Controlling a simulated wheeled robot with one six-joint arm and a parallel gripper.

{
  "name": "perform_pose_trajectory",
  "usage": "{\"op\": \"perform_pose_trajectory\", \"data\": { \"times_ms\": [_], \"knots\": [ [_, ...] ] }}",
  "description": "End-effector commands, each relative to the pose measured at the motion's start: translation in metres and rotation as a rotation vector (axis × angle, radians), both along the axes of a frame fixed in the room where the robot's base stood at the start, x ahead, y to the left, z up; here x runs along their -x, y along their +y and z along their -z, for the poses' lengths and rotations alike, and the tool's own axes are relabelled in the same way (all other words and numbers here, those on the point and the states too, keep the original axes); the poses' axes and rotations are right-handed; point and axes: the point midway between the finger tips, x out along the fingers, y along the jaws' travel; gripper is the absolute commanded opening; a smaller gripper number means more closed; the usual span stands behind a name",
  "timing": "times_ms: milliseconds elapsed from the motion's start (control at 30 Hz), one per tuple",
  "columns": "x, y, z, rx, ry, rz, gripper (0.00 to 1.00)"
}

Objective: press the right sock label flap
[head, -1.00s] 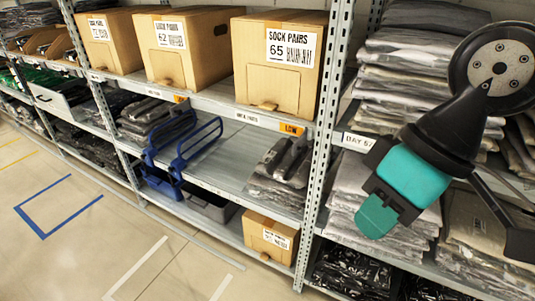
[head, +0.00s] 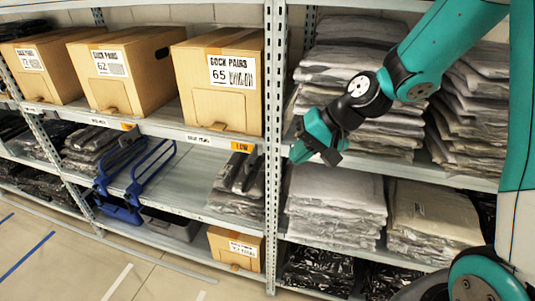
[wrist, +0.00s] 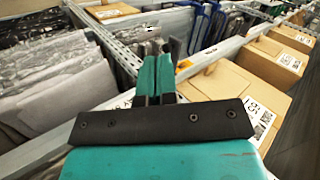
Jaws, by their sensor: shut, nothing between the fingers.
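The right sock box (head: 185,60) is cardboard, marked "SOCK PAIRS 65", on the upper shelf left of the upright post. Its label (head: 231,72) is white, with a cut-out flap (head: 222,113) below it and a small tab at the bottom. My gripper (head: 297,156) is shut and empty, right of the post, pointing left and down, apart from the box. In the wrist view my closed fingers (wrist: 154,68) point away into the rack. The box marked 65 (wrist: 225,90) lies to their right, partly hidden by my gripper body.
Two more sock boxes (head: 118,70) (head: 45,70) stand to the left. The metal post (head: 273,150) separates my gripper from the box. Bagged garment stacks (head: 335,210) fill the right bay. A blue-handled carrier (head: 120,213) and a smaller box (head: 232,247) sit lower.

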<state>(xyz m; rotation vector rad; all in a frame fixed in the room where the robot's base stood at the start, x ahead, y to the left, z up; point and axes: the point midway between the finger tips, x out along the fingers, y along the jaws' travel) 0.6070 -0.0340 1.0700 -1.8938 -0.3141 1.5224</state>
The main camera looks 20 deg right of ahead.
Motion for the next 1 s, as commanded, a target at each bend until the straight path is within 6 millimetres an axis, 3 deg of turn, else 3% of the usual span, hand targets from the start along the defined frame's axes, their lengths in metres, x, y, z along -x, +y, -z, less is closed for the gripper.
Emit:
{"op": "perform_pose_trajectory", "data": {
  "times_ms": [33,100,300,700,1000],
  "knots": [
    [-0.013,-0.018,0.004,-0.037,0.017,0.084,0.00],
    [-0.026,-0.034,0.013,-0.077,0.028,0.169,0.00],
    [-0.038,-0.053,0.024,-0.124,0.035,0.267,0.00],
    [-0.041,-0.049,0.028,-0.122,0.035,0.263,0.00],
    [-0.062,-0.017,0.066,-0.122,0.038,0.259,0.00]
  ]
}}
